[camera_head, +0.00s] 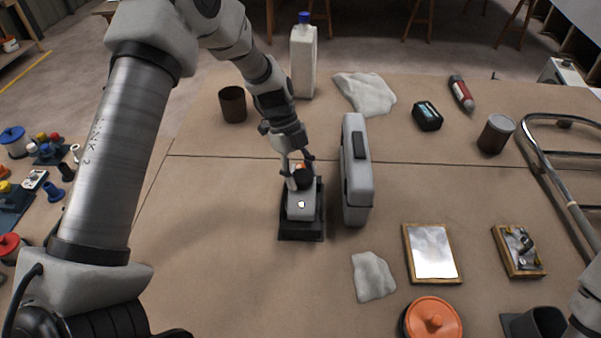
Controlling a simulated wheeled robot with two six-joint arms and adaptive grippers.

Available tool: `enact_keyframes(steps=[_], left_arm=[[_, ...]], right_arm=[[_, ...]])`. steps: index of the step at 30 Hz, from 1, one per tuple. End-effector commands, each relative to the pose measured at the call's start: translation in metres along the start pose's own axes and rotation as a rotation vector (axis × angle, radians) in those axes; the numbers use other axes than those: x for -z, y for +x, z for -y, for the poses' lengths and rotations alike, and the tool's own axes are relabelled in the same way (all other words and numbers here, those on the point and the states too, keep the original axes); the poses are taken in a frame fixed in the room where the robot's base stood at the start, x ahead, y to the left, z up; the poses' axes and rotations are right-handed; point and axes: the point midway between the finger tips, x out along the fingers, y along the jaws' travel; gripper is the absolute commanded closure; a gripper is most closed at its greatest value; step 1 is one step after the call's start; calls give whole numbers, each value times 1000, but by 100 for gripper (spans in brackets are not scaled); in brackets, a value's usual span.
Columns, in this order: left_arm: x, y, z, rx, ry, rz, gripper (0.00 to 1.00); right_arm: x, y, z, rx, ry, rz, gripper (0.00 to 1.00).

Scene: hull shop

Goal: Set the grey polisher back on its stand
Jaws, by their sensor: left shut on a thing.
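The grey polisher (301,208) is small, with a dark round top and a pale face. It is in the middle of the table in the head view. My left gripper (297,170) comes down from above and is shut on its top. The black stand (302,232) is a dark base with a raised back, directly under and behind the polisher. The polisher appears to be in or just over the stand; I cannot tell whether it rests there. Part of my right arm shows at the lower right corner; its fingertips are not visible.
A tall grey case (357,175) stands close to the stand's right. A white rag (373,276), a framed mirror-like plate (431,252) and an orange lidded pot (432,320) lie nearer. A brown cup (232,104) and white bottle (303,58) stand behind. The table left of the stand is clear.

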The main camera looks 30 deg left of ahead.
Motion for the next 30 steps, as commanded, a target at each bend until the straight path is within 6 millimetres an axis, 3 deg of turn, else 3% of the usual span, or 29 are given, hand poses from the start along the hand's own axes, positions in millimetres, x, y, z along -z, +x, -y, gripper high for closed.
enact_keyframes(steps=[30], left_arm=[[-2,2,1,2,0,0,80]], right_arm=[[0,8,0,0,0,0,100]])
